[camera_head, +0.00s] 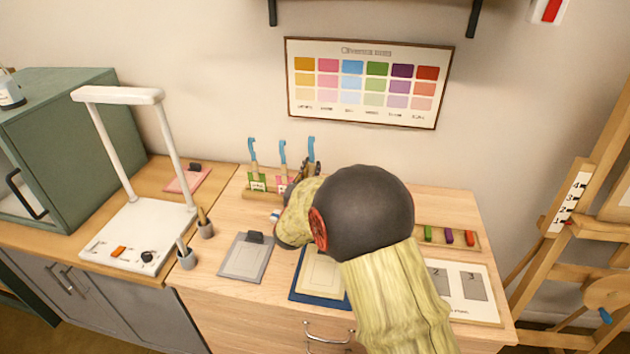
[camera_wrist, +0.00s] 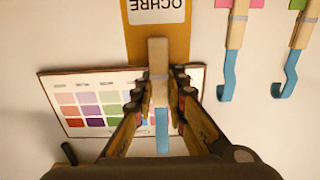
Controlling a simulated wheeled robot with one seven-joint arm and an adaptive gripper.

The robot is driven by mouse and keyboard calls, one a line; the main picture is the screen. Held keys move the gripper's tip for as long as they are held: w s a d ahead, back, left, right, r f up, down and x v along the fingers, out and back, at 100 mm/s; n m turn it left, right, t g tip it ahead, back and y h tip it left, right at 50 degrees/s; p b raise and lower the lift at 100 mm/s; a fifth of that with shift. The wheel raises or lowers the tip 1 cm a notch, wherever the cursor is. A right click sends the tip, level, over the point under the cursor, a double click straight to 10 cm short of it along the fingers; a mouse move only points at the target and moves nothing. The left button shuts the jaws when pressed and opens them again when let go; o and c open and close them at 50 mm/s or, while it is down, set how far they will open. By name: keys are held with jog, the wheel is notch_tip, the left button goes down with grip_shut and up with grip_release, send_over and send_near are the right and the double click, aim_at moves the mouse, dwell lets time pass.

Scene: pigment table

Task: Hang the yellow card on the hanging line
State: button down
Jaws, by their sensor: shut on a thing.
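The yellow card (camera_wrist: 137,42), ochre with a white label reading OCHRE, shows at the top of the wrist view. A wooden clip (camera_wrist: 158,60) with a blue hook (camera_wrist: 162,132) is on it. My gripper (camera_wrist: 159,90) is shut on this clip, a finger on each side. In the head view my gripper (camera_head: 309,168) is at the right end of the small wooden rack (camera_head: 262,194), with the blue hook (camera_head: 311,142) rising above it. My arm hides the card there, so I cannot tell whether it touches the rack. No hanging line can be made out.
Green (camera_head: 257,183) and pink (camera_head: 282,185) cards with blue-hooked clips stand left of my gripper. A colour chart (camera_head: 368,118) hangs behind on the wall. Two dark brackets show at the top. A white lamp stand (camera_head: 140,232) is left; an easel (camera_head: 570,215) is right.

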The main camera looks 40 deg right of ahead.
aim_at(311, 167)
jog(key=shift+s+a+r+p, duration=0.25)
jog(key=shift+s+a, duration=0.3)
jog(key=shift+a, duration=0.05)
jog(key=shift+s+a+r+p, duration=0.3)
jog(key=shift+s+a, duration=0.25)
jog(key=shift+a, duration=0.1)
jog(key=shift+s+a+r+p, duration=0.25)
jog(key=shift+s+a, duration=0.3)
jog(key=shift+a, duration=0.05)
jog(key=shift+s+a+f, duration=0.1)
